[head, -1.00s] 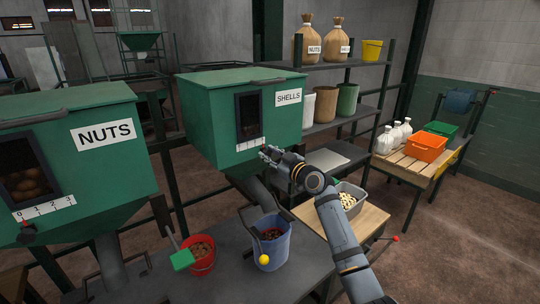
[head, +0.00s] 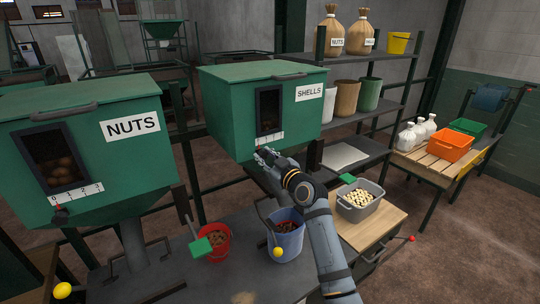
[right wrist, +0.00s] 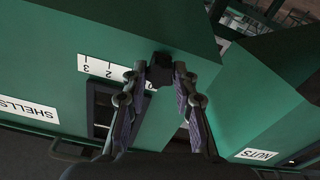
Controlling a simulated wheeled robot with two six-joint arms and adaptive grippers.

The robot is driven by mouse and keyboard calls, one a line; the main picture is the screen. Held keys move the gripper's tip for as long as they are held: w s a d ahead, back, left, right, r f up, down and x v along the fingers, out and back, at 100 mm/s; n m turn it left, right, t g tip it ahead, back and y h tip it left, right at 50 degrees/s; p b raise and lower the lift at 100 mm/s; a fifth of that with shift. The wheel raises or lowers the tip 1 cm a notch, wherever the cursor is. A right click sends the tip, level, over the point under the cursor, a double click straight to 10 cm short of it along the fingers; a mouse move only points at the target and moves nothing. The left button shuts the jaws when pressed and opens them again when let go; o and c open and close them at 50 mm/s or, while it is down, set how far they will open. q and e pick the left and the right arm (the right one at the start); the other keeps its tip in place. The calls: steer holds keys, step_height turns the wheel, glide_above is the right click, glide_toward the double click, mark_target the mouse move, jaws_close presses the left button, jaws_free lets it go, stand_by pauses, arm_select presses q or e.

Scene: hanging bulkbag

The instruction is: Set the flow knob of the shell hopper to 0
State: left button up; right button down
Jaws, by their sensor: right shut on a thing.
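The green shell hopper (head: 228,118) carries a SHELLS label (head: 309,92) and a white number scale (head: 271,139) under its dark window. In the right wrist view the scale (right wrist: 108,69) appears upside down, with 3 at the left. My right gripper (head: 262,157) is at the left end of this scale in the head view. In the right wrist view its fingers are shut on the black flow knob (right wrist: 160,68), at the scale's 0 end; the 0 mark is partly hidden by a finger. My left gripper is not in view.
The nuts hopper (head: 90,165), with its own scale and knob (head: 62,214), stands to the left. A red bucket (head: 217,246) and a blue bucket (head: 290,240) stand below. A grey bin (head: 361,207) is at the right. Shelves stand behind.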

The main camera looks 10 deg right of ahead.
steer(key=shift+a+f, duration=0.1)
steer(key=shift+f, duration=0.1)
steer(key=c, duration=1.3)
jaws_free()
steer(key=shift+o, duration=1.4)
steer(key=shift+s+a+r, duration=0.1)
steer(key=shift+a+r, duration=0.05)
steer(key=shift+a, duration=0.1)
steer(key=shift+d, duration=0.15)
steer(key=shift+s+d, duration=0.2)
steer(key=shift+s, duration=0.15)
steer(key=v, duration=1.1)
steer(key=shift+s+a, duration=0.1)
